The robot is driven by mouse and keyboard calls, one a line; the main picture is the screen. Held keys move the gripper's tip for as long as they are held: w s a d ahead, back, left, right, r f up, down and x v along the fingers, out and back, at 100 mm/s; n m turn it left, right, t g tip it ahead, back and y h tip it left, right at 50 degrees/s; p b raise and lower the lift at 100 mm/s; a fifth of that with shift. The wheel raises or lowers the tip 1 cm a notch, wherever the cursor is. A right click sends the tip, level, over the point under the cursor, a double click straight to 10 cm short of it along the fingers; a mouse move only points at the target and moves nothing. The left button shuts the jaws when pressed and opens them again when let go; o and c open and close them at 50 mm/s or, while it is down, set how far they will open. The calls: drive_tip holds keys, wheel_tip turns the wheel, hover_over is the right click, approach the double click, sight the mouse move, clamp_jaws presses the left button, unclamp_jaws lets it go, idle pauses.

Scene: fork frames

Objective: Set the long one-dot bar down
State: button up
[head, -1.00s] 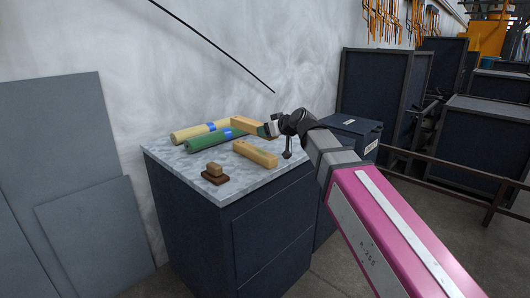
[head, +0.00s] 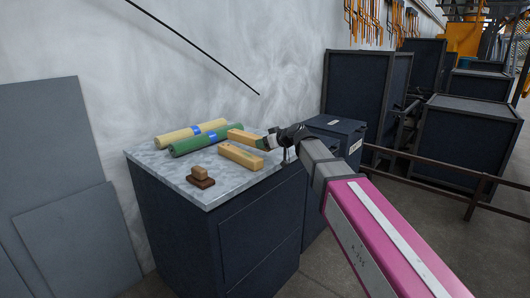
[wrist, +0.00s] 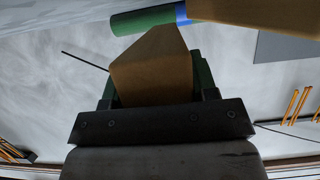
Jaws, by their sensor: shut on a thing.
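My gripper (head: 267,144) is at the right back part of the marble-topped cabinet (head: 190,185). It is shut on a long tan wooden bar (head: 241,137), which points left from the jaws. The held bar also shows between the fingers in the wrist view (wrist: 152,65). I cannot make out any dot on it. A second tan bar (head: 240,157) lies on the top in front of the held one. It also shows in the wrist view (wrist: 260,14). I cannot tell whether the held bar touches the top.
A green roll (head: 200,140) and a cream roll (head: 185,134), each with a blue band, lie behind and left of the bars. A small brown block on a dark base (head: 201,178) stands at the front left. Bare marble lies between it and the rolls.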

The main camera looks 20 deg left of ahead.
sight(265, 158)
drive_tip(key=shift+f, duration=2.05)
drive_tip(key=o, duration=1)
drive_tip(key=shift+f, duration=0.1)
drive_tip(key=shift+o, duration=0.2)
